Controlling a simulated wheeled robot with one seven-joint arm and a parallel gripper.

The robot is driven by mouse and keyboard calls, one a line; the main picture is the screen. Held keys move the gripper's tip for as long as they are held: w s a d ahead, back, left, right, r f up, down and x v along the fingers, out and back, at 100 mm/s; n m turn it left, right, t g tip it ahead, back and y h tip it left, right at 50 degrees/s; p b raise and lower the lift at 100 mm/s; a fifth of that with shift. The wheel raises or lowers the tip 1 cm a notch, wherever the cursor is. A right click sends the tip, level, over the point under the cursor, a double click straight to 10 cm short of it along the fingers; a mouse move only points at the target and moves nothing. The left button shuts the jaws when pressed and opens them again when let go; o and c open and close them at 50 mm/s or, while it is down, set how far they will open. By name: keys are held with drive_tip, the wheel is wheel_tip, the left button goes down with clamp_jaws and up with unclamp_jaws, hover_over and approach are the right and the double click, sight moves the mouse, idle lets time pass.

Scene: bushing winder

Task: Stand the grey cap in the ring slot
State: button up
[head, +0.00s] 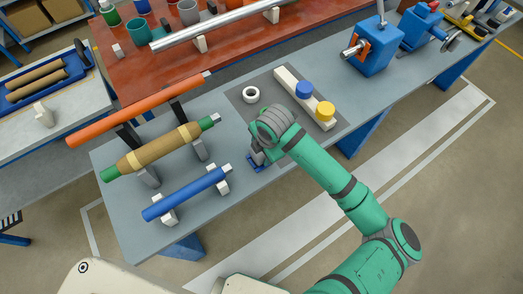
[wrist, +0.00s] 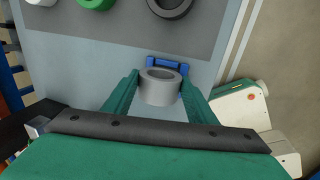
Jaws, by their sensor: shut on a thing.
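The grey cap (wrist: 160,88) is a short, light grey cylinder with a round hollow in its top. In the wrist view my gripper (wrist: 158,94) has its two green fingers on either side of the cap and is shut on it. The cap looks upright. A small blue bracket (wrist: 167,65) shows just beyond the cap; I cannot tell whether they touch. In the head view my gripper (head: 257,158) is low over the grey bench, and the blue bracket (head: 254,164) is partly hidden beneath it. I cannot tell which place is the ring slot.
A dark mat (head: 240,100) bears a white ring (head: 251,95) and a cream bar (head: 291,84) with a blue cap (head: 304,89) and a yellow cap (head: 325,110). The wrist view shows a green ring (wrist: 95,3) and a dark ring (wrist: 170,6). A blue roller (head: 185,194) lies left of my gripper.

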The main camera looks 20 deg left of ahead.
drive_tip(key=shift+f, duration=0.3)
drive_tip(key=o, duration=1.1)
drive_tip(key=shift+o, duration=0.2)
drive_tip(key=v, duration=1)
drive_tip(key=shift+d+r, duration=0.2)
drive_tip(key=shift+r, duration=0.15)
drive_tip(key=shift+s, duration=0.1)
